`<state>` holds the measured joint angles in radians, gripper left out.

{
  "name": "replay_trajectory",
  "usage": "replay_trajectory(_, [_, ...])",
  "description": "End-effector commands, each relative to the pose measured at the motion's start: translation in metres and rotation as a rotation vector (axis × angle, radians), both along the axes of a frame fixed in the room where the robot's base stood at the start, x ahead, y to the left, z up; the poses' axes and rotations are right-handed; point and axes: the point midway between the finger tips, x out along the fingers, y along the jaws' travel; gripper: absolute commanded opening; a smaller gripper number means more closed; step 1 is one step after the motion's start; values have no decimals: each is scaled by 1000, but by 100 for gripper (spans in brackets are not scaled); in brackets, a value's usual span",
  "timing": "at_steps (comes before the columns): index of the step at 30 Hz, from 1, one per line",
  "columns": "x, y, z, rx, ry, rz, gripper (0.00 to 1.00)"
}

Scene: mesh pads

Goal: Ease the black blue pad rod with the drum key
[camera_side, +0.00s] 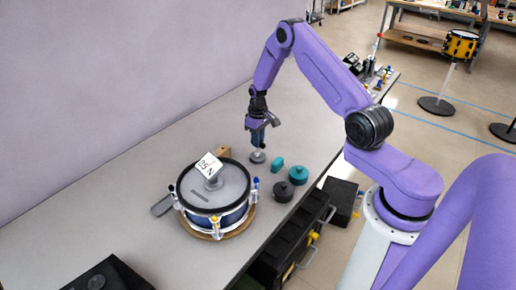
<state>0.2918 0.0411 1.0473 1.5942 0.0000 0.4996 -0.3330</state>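The drum pad (203,194) stands on a round wooden base, with a pale mesh head inside a black hoop. Rods with coloured tops stand around its rim. A rod with a blue top (255,184) is at the right and a yellow one (214,222) at the front. Whether the blue one is the black blue rod is unclear. My gripper (258,144) points down behind and right of the drum, just above a small grey round piece (257,157). Its fingers are too small to show whether they are open or hold anything. I cannot identify the drum key for certain.
A gauge reading about 25 N (209,165) sits on the head. Right of the drum are a teal block (277,164), a teal knob (298,175) and a dark knob (283,192). A grey flat piece (163,205) lies left. The back-left table is clear.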

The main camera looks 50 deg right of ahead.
Motion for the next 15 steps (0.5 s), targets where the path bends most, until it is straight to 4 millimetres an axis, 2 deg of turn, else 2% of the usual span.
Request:
replay_trajectory(7, [0, 0, 3, 0, -1, 0, 0])
replay_trajectory(15, [0, 0, 25, -1, -1, 0, 0])
